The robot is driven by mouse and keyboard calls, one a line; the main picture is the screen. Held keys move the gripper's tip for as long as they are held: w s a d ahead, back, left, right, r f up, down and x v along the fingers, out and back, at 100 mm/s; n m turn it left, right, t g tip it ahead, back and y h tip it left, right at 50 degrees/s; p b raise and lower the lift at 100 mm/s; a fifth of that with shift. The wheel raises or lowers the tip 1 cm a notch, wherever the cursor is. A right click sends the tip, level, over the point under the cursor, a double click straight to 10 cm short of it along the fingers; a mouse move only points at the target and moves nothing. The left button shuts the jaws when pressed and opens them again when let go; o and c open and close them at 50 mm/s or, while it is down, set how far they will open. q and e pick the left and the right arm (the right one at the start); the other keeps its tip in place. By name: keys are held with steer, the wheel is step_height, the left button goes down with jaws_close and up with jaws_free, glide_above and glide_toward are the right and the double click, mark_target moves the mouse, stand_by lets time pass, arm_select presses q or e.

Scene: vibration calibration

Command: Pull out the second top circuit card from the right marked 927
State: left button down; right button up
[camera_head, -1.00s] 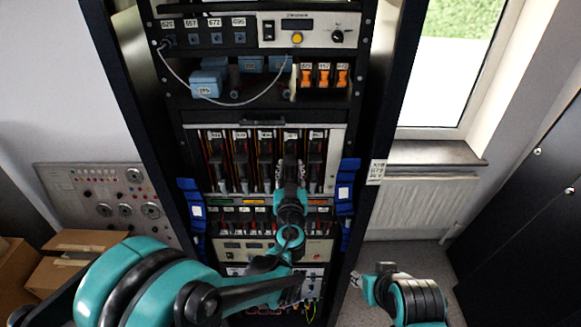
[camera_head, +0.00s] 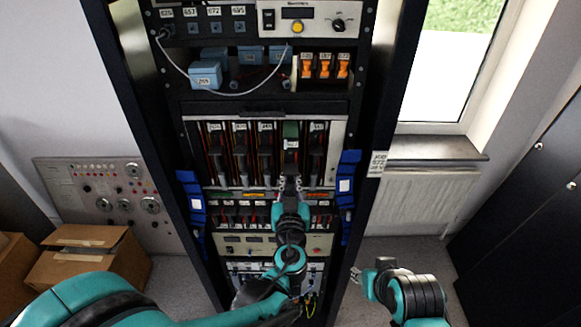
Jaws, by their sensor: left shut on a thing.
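The upper card rack (camera_head: 335,165) holds a row of several dark circuit cards with white labels. The second card from the right (camera_head: 291,143) stands out in front of its neighbours, with a green upper part and a white label too small to read surely. My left gripper (camera_head: 290,184) comes up from below and is shut on the lower part of this card; the fingertips partly hide its lower end. The rightmost card (camera_head: 317,150) sits in the row beside it. My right gripper (camera_head: 357,276) is away from the cards, low and right of the rack; its fingers are too small to judge.
Blue handles (camera_head: 345,188) flank the rack on both sides. A second row of shorter cards (camera_head: 240,214) lies just below. Blue boxes (camera_head: 206,75) and orange parts (camera_head: 324,66) sit on the shelf above. A radiator (camera_head: 425,200) and open floor lie to the right.

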arm_select(q)
steer(key=s, duration=0.3)
steer(key=shift+w, duration=0.1)
steer(key=c, duration=1.5)
jaws_free()
steer(key=s, duration=1.2)
